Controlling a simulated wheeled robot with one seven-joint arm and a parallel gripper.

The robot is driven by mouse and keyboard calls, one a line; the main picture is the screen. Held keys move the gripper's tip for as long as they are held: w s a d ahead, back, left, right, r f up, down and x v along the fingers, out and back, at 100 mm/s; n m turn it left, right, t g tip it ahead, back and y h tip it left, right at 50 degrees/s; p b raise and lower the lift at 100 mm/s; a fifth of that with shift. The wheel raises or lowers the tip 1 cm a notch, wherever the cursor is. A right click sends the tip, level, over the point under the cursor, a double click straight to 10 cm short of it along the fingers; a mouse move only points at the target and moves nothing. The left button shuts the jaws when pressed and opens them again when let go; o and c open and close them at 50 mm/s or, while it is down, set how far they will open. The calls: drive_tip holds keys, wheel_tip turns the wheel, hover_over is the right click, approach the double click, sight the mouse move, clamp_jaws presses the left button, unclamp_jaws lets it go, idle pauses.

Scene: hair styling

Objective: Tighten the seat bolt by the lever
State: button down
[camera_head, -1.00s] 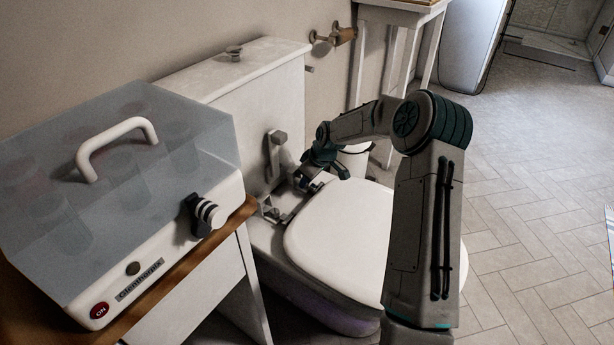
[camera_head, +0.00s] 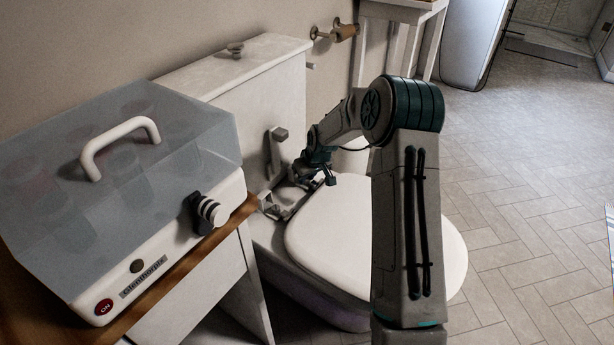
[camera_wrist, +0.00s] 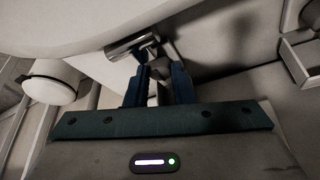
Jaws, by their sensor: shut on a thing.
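The white toilet seat lid (camera_head: 350,235) lies closed, and its edge also crosses the top of the wrist view (camera_wrist: 70,22). My gripper (camera_head: 300,176) is low at the back of the seat, in front of the tank. In the wrist view my gripper (camera_wrist: 160,75) has its two dark fingers close together around a small grey piece, which looks like the bolt lever (camera_wrist: 152,52). A short metal cylinder (camera_wrist: 128,46) sits just beyond the fingertips, under the seat edge. The fingers hide most of the held piece. Metal seat hinge parts (camera_head: 272,207) show left of my gripper.
The white tank (camera_head: 255,85) stands behind the seat, with a grey upright piece (camera_head: 275,155) on its front. A sterilizer box (camera_head: 120,170) stands on a cabinet at the left. A paper holder (camera_head: 335,33) is on the wall.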

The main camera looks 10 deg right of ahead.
drive_tip(key=c, duration=1.2)
unclamp_jaws()
drive_tip(key=shift+c, duration=0.2)
drive_tip(key=shift+r, duration=0.1)
drive_tip(key=p+v, duration=0.5)
drive_tip(key=v, duration=0.8)
drive_tip(key=shift+s+r, duration=0.25)
drive_tip(key=shift+s, duration=0.05)
drive_tip(key=shift+d, duration=0.1)
